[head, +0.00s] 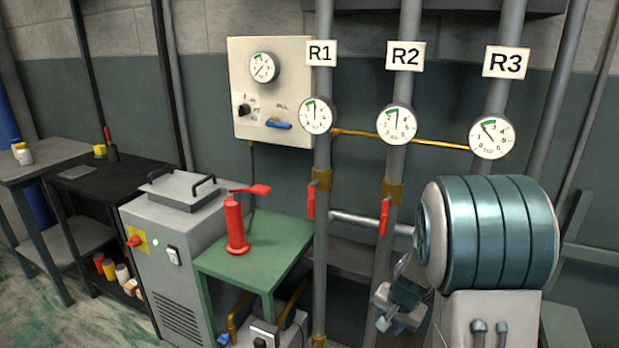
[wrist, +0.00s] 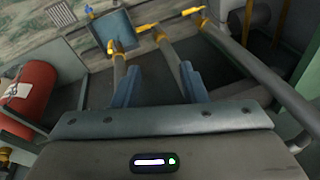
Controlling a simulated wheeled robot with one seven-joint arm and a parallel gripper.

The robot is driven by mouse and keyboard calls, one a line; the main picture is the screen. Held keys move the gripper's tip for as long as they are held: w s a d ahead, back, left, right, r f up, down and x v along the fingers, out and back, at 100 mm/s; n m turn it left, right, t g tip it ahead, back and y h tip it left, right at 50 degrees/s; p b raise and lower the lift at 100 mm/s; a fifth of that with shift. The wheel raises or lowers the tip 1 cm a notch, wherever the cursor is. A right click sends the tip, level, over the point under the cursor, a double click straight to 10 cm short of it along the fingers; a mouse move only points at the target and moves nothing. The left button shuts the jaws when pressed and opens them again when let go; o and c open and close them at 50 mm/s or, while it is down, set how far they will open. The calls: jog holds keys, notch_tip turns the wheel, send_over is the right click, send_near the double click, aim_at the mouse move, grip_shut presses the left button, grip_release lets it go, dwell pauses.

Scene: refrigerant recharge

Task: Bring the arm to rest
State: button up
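My gripper (head: 388,318) hangs at the lower right of the head view, in front of the pipes, below my large striped arm link. In the wrist view my gripper (wrist: 160,82) shows its two blue fingers apart, with nothing held between them. Grey pipes with yellow fittings show past the fingertips in the wrist view. In the head view the gripper is small and partly merged with the arm behind it, and I see no contact with the pipes.
Pipes R1 (head: 323,180), R2 (head: 396,160) and R3 (head: 490,100) carry gauges. Red levers (head: 385,215) stick out from the pipes. A green table (head: 265,270) holds a red pump-like object (head: 236,228). A grey machine (head: 170,245) stands left. A red cylinder (wrist: 30,95) lies left in the wrist view.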

jog(key=s+a+r+n+p, duration=0.2)
jog(key=s+r+p, duration=0.3)
jog(key=s+r, duration=0.5)
jog(key=s+a+r+n+h+p, duration=0.1)
jog(key=s+r+n+p, duration=0.4)
jog(key=s+r, duration=0.6)
notch_tip(320, 180, up, 6)
jog(key=shift+a+r+p, duration=0.1)
jog(key=shift+a+p, duration=0.35)
jog(key=shift+p, duration=0.05)
